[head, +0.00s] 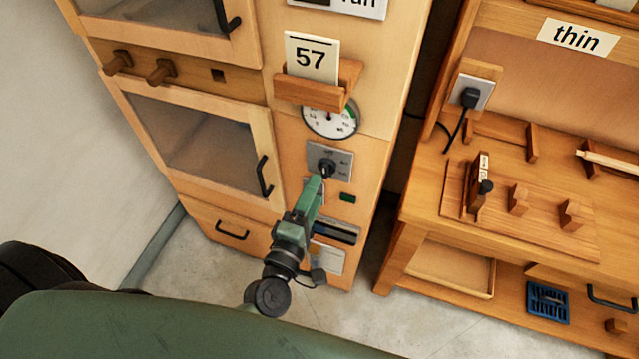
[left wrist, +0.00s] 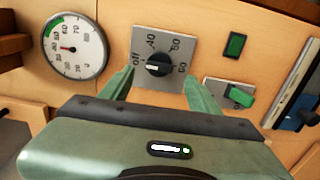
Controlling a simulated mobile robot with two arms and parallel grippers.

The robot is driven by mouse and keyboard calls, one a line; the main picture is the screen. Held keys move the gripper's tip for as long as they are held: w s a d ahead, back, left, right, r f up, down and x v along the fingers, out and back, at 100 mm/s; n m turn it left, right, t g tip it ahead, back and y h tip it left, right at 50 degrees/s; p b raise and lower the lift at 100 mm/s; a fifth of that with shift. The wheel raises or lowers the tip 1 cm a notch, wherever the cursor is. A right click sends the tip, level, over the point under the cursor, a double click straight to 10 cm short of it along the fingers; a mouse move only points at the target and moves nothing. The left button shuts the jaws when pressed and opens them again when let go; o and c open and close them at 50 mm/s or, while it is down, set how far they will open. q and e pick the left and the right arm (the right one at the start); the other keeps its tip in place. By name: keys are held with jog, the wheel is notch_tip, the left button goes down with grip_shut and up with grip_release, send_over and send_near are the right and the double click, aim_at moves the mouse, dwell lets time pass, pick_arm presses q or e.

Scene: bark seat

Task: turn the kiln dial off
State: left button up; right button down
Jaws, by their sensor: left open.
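The kiln dial is a black knob (left wrist: 158,64) on a square grey plate with the marks off, 40 and 60 readable in the left wrist view. A white mark shows on the knob's left part, but I cannot tell exactly which setting it points to. In the head view the dial (head: 327,165) is on the wooden kiln's front panel, below the round gauge. My left gripper (head: 318,184) is open in front of the dial. Its green fingers (left wrist: 159,76) stand on either side of the knob's lower part; contact cannot be told. My right gripper is not in view.
A round gauge (left wrist: 75,47) is left of the dial in the left wrist view. A green square (left wrist: 235,45) and a green switch (left wrist: 240,95) are to its right. A wooden holder with a 57 card (head: 312,60) juts out above. A workbench (head: 430,190) stands at right.

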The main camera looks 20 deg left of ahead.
pick_arm(q)
jog(key=s, duration=0.2)
jog(key=shift+s, duration=0.35)
jog(key=s+f+m+g+h, duration=0.1)
jog(key=s+f+m+g, duration=0.25)
jog(key=f, duration=0.75)
jog(key=s+f+m+g, duration=0.3)
jog(key=s+f+m, duration=0.15)
jog(key=f, duration=0.75)
jog(key=s+f+m+g+h, duration=0.1)
jog(key=s+f+m+g, duration=0.3)
jog(key=f, duration=0.7)
jog(key=s+a+f+m+g+y, duration=0.1)
jog(key=s+a+f+m+g, duration=0.2)
jog(key=s+f, duration=0.4)
jog(key=s+a+f+m+g+y, duration=0.1)
jog(key=s+a+f+m+g, duration=0.2)
jog(key=s, duration=1.2)
notch_tip(320, 180, down, 5)
jog(key=shift+s+a+r+m+y, duration=0.2)
jog(key=shift+a+m+y, duration=0.1)
jog(key=shift+a+m, duration=0.9)
